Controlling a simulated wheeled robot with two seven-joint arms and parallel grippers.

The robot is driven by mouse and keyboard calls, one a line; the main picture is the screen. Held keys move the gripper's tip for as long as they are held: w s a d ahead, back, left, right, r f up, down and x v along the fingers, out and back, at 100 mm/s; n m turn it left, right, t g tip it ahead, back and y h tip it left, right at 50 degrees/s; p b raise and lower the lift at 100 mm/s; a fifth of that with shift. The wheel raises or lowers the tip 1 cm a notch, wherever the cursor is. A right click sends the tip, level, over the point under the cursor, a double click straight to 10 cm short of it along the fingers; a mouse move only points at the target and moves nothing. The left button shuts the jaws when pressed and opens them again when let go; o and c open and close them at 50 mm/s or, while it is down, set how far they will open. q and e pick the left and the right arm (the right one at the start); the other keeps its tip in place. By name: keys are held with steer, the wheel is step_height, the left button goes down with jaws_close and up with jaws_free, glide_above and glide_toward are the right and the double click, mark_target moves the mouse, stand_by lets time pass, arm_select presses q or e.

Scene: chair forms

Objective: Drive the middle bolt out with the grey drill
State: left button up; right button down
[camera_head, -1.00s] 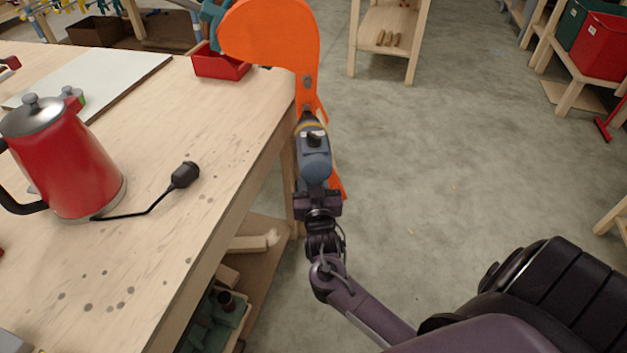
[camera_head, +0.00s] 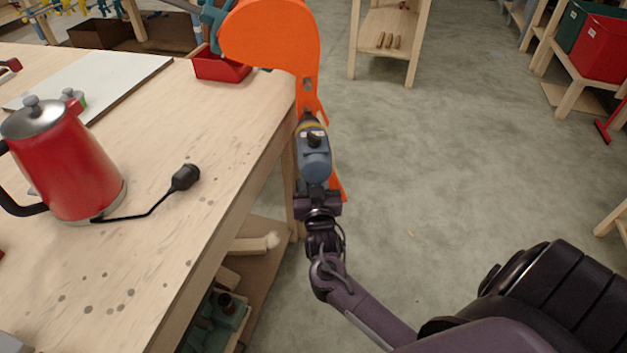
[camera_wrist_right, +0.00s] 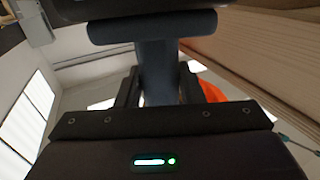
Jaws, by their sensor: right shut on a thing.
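The orange chair form (camera_head: 270,38) stands at the far right corner of the workbench, its narrow part reaching down past the bench edge. A small dark spot (camera_head: 307,84), a bolt or its hole, shows on that part; I cannot tell which bolt. My right gripper (camera_head: 314,190) is shut on the grey drill (camera_head: 314,160), which points away from me with its tip close to the orange form below that spot. Whether the tip touches is unclear. In the right wrist view the drill's handle (camera_wrist_right: 160,72) sits between the fingers of my right gripper (camera_wrist_right: 160,92). My left gripper is out of view.
The workbench (camera_head: 180,240) fills the left, with a red kettle (camera_head: 70,165), a black corded plug (camera_head: 185,177), a white board (camera_head: 100,80) and a red bin (camera_head: 220,66). A wooden shelf (camera_head: 385,20) stands behind.

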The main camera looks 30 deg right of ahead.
steer(key=shift+r+x, duration=0.25)
steer(key=shift+x, duration=1)
stand_by(2.1)
steer(key=shift+p+v, duration=0.8)
steer(key=shift+p, duration=0.05)
stand_by(1.6)
steer(key=shift+p+v, duration=1.25)
steer(key=shift+v, duration=1.55)
